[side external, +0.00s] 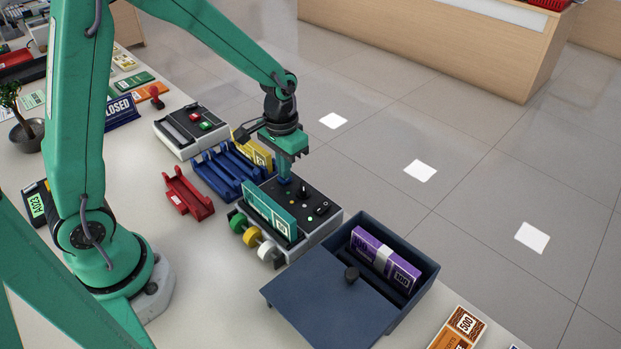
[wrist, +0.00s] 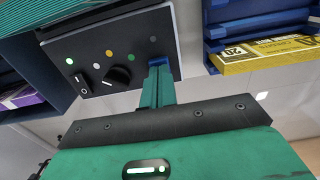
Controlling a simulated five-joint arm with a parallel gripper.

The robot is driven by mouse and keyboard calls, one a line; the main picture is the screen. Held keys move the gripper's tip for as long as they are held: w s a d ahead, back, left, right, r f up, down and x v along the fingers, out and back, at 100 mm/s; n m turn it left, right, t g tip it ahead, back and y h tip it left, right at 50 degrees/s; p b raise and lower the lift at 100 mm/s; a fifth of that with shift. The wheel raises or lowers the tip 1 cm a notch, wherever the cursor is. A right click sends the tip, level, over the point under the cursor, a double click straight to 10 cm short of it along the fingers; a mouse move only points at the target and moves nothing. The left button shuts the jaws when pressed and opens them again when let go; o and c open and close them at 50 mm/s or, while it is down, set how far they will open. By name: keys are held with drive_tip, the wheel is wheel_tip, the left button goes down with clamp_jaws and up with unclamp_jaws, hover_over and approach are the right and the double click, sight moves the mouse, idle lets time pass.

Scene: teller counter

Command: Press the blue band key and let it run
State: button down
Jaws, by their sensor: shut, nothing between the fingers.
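The banding machine (side external: 327,219) is a grey box with a dark top panel, which also shows in the wrist view (wrist: 135,78). A teal note bundle (side external: 270,212) stands upright in its slot. The panel has small white, orange (wrist: 109,53), green (wrist: 131,56) and dark grey (wrist: 153,39) dots, a black knob (wrist: 118,75) and a lit green lamp (wrist: 69,61). My gripper (side external: 285,180) is shut and empty, pointing down at the panel's far end.
Green, yellow and white rolls (side external: 252,236) sit on the machine's near side. A dark blue box (side external: 425,245) with a purple bundle (side external: 385,258) stands at right. A blue rack (side external: 222,172) with a yellow bundle (side external: 252,150) and a red holder (side external: 187,196) are at left.

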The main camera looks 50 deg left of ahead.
drive_tip(key=shift+f, duration=0.3)
drive_tip(key=shift+r, duration=0.15)
wheel_tip(320, 180, up, 9)
idle(1.6)
drive_tip(key=s+r+t, duration=0.2)
drive_tip(key=s+r, duration=0.2)
drive_tip(key=s, duration=0.4)
drive_tip(key=s+a+r+t, duration=0.1)
drive_tip(key=s+r+t, duration=0.2)
drive_tip(key=s+r, duration=0.2)
drive_tip(key=s, duration=0.3)
drive_tip(key=shift+a+r+t, duration=0.25)
drive_tip(key=shift+r+t, duration=0.05)
